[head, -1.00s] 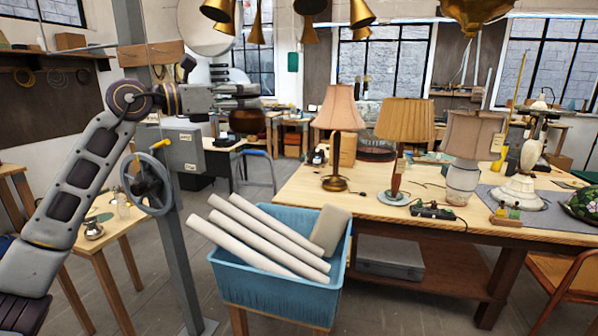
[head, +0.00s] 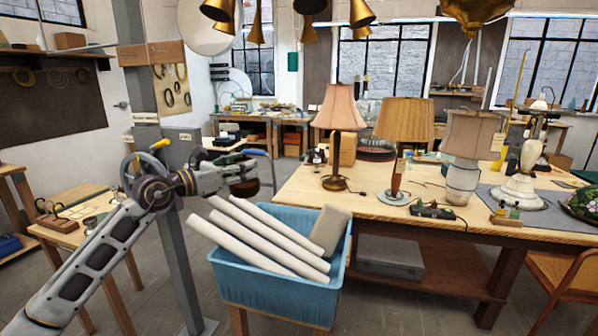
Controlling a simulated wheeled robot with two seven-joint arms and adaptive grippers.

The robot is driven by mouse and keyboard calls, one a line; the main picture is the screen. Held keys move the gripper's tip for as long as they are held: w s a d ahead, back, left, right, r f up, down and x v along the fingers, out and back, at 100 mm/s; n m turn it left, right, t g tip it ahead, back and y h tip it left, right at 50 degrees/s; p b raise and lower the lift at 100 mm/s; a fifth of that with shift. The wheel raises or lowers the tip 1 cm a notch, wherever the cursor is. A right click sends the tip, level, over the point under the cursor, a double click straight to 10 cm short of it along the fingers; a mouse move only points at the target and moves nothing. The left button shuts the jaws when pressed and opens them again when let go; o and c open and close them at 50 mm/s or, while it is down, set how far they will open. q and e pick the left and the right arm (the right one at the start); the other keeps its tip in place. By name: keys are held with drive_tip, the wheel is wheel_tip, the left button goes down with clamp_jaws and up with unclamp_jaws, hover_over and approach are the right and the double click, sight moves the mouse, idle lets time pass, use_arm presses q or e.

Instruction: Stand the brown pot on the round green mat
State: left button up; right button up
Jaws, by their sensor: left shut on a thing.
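My left gripper (head: 246,172) is out over the floor, above and behind the left end of the blue tub. It is shut on a dark brown rounded thing, which looks like the brown pot (head: 247,188); the fingers hide part of it. It hangs in the air, clear of any table. The round green mat (head: 92,221) appears to lie on the small wooden table at the left, largely hidden by my left arm and small items. My right gripper is out of view.
A blue tub (head: 272,293) with pale rolls (head: 247,240) stands in front. A grey post (head: 178,262) rises beside my left arm. The small table (head: 62,238) carries small items. The long workbench (head: 400,222) at right bears several lamps.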

use_arm(q)
drive_tip(key=s+a+f+n+t+y, duration=0.1)
drive_tip(key=s+f, duration=0.3)
drive_tip(key=f, duration=0.7)
drive_tip(key=s+a+f+n+t+y, duration=0.1)
drive_tip(key=s+a+f+n+y, duration=0.1)
drive_tip(key=f, duration=1)
drive_tip(key=s+a+f+n+t+y, duration=0.2)
drive_tip(key=s+a+f, duration=0.3)
drive_tip(key=f, duration=0.7)
drive_tip(key=shift+s+f+y, duration=0.2)
drive_tip(key=shift+s+y, duration=0.4)
drive_tip(key=shift+y, duration=0.2)
idle(1.1)
drive_tip(key=shift+s+a+f, duration=0.1)
drive_tip(key=shift+s+f, duration=0.05)
drive_tip(key=shift+s+a+f, duration=0.1)
drive_tip(key=shift+s+f, duration=0.05)
drive_tip(key=shift+f, duration=0.05)
drive_tip(key=s+a+f+n+y, duration=0.1)
drive_tip(key=s+a+f+y, duration=0.1)
drive_tip(key=s+f, duration=0.5)
drive_tip(key=shift+s+a+f+n+t, duration=0.2)
drive_tip(key=shift+s+a+n+t, duration=0.1)
drive_tip(key=shift+s, duration=0.5)
idle(0.6)
drive_tip(key=shift+d, duration=0.2)
